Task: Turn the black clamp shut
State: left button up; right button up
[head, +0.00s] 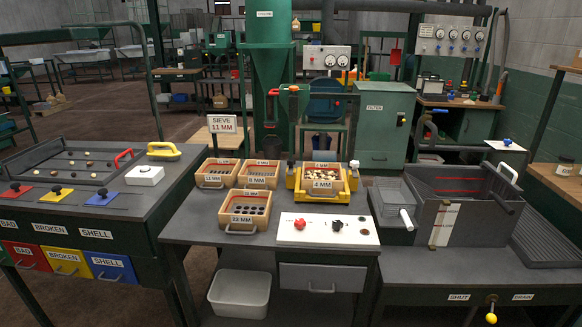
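No part is clearly marked as the black clamp. A yellow sieve frame (323,196) stands at the back of the middle bench and holds a wooden sieve tray marked 4 MM (322,185). A black knob (337,226) and a red knob (299,224) sit on a white panel in front. Whether any of these is turned open or shut is too small to tell. Neither of my grippers is in view.
Wooden trays, including one marked 22 MM (246,210), stand left of the yellow frame. A sorting table (90,180) is at the left and a grey tank (480,215) at the right. A green hopper (270,80) stands behind. The bench's front left is clear.

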aim_at(291, 162)
jog(key=i+l, duration=0.3)
jog(key=l, duration=0.15)
jog(key=i+l+u, duration=0.2)
jog(key=l, duration=0.15)
jog(key=i+l+u, duration=0.2)
jog(key=l, duration=0.15)
